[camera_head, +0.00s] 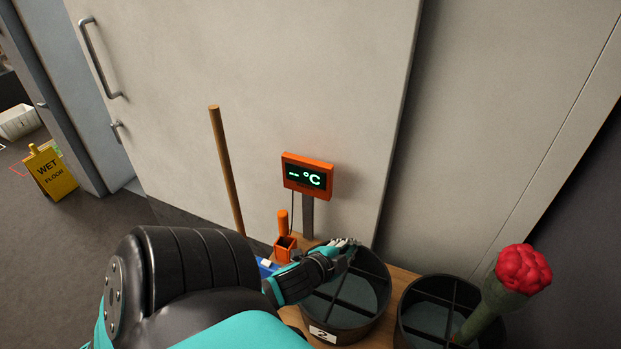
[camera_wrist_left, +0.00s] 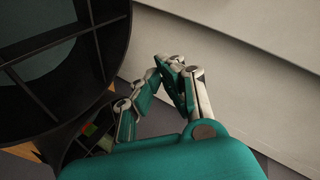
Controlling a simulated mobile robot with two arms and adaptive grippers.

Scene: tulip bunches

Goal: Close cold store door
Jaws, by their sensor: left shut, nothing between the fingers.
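The cold store door is a large pale slab (camera_head: 240,80) filling the upper middle of the head view. It has a long bar handle (camera_head: 100,60) near its left edge and a small lever (camera_head: 118,132) below. A blue-grey upright panel or frame (camera_head: 62,80) stands beside the door's left edge; I cannot tell how wide the opening there is. My left gripper (camera_head: 346,250) is over the black divided bucket marked 2 (camera_head: 340,325), well away from the handle. Its fingers are shut and empty in the wrist view (camera_wrist_left: 172,66). My right gripper is not in view.
An orange temperature display (camera_head: 307,176) stands before the door, with a wooden pole (camera_head: 226,165) to its left. A second bucket (camera_head: 405,335) holds a red-topped tulip bunch (camera_head: 523,270). A yellow wet-floor sign (camera_head: 52,172) stands at far left. The left floor is largely clear.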

